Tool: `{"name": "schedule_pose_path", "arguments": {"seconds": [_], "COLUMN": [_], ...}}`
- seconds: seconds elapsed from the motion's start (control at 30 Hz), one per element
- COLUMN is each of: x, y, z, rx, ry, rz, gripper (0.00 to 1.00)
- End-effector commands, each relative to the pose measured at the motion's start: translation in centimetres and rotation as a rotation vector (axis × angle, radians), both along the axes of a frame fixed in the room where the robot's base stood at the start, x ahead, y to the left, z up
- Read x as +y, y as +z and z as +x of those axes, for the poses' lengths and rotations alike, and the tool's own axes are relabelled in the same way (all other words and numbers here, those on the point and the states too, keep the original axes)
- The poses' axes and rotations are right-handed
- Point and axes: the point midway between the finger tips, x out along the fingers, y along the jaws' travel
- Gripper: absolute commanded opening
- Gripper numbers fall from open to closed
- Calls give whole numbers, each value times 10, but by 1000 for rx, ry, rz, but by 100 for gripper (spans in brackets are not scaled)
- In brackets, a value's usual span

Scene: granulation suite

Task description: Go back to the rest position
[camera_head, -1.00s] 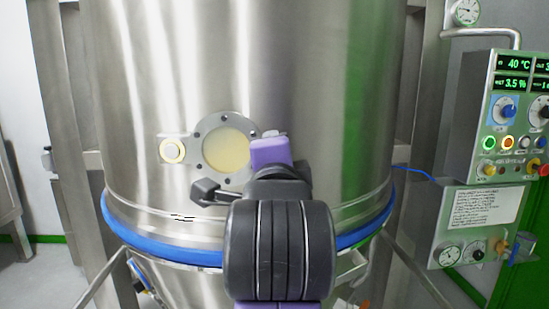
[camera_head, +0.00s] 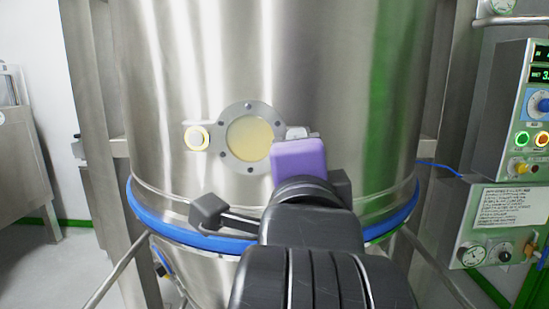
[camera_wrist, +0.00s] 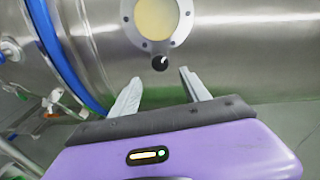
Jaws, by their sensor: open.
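My gripper (camera_wrist: 160,86) is open and empty in the wrist view, its two pale fingers spread apart. Beyond them is the steel vessel wall (camera_wrist: 225,50), with a round sight window (camera_wrist: 156,17) and a small black knob (camera_wrist: 160,63) just at the window's rim. In the head view my purple gripper (camera_head: 297,134) is in front of the vessel (camera_head: 330,60), right of the sight window (camera_head: 250,138). My arm hides part of the vessel's lower right. I cannot tell the gap between the fingertips and the wall.
A blue band (camera_head: 175,228) rings the vessel's lower edge. A control panel (camera_head: 525,110) with lit buttons and a labelled gauge box (camera_head: 500,222) stand at right. Open floor (camera_head: 60,270) shows at left.

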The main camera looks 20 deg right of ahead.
Motion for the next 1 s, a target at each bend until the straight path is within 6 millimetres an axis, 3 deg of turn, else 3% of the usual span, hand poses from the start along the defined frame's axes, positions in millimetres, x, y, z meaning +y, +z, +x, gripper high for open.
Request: {"name": "schedule_pose_path", "arguments": {"seconds": [0.3,0.5,0.63,0.83,1.0], "x": [0,13,33,58,75], "y": [4,49,61,47,11], "z": [0,-1,-4,-7,-14], "rx": [3,-110,-178,-236,-261], "ry": [-1,25,51,76,102], "rz": [-48,-285,-483,-768,-999], "gripper": [54,54,54,54,54]}}
